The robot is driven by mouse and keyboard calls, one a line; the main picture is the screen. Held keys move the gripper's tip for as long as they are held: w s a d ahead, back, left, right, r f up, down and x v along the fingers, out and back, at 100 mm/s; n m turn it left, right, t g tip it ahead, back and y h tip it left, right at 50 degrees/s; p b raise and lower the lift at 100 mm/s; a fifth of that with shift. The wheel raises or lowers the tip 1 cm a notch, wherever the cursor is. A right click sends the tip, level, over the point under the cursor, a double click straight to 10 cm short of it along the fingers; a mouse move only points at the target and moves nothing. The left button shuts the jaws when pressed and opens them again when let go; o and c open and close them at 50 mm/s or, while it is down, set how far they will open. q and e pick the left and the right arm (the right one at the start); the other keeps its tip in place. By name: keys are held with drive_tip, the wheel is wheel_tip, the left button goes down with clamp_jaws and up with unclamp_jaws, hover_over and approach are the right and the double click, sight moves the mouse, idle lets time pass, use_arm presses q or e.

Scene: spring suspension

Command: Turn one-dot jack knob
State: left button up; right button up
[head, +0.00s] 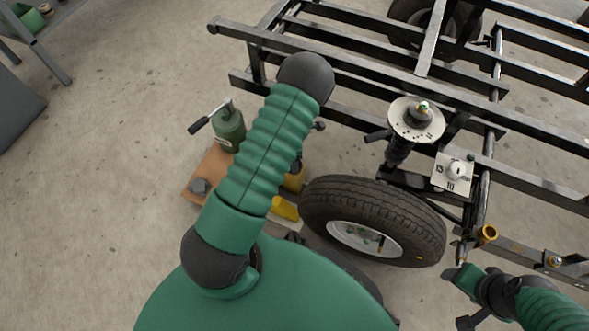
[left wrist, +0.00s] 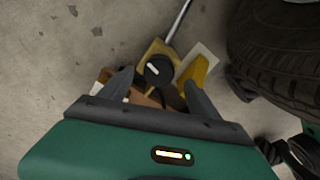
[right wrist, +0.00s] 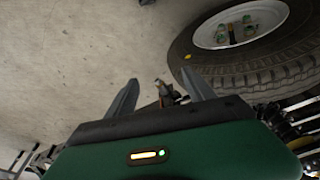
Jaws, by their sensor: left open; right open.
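In the left wrist view a mustard-yellow jack (left wrist: 153,51) has a round black knob (left wrist: 159,71) with a white line on it. My left gripper (left wrist: 158,79) is open, with its fingers on either side of the knob in the picture; contact cannot be told. A metal rod (left wrist: 178,21) runs up from this jack. In the head view my left arm hides most of this jack (head: 295,180) and my left gripper. No dot marks are readable. My right gripper (right wrist: 161,80) is open beside the wheel, near the frame's lower right.
A yellow block (head: 285,208) lies close by. The tyre (head: 325,205) and black frame (head: 345,60) stand to the right.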

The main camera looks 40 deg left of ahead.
use_arm(q)
drive_tip(key=f, duration=0.2)
drive_tip(key=f+b, duration=0.1)
drive_tip(key=f, duration=0.1)
drive_tip(key=f+b, duration=0.1)
drive_tip(key=f, duration=0.1)
drive_tip(key=shift+a, duration=0.25)
use_arm(e)
drive_tip(key=f, duration=0.3)
drive_tip(key=shift+a+f, duration=0.2)
drive_tip(key=shift+f, duration=0.1)
use_arm(q)
drive_tip(key=shift+r, duration=0.1)
drive_tip(key=c, duration=1.4)
use_arm(e)
drive_tip(key=shift+r, duration=0.1)
drive_tip(key=shift+r, duration=0.1)
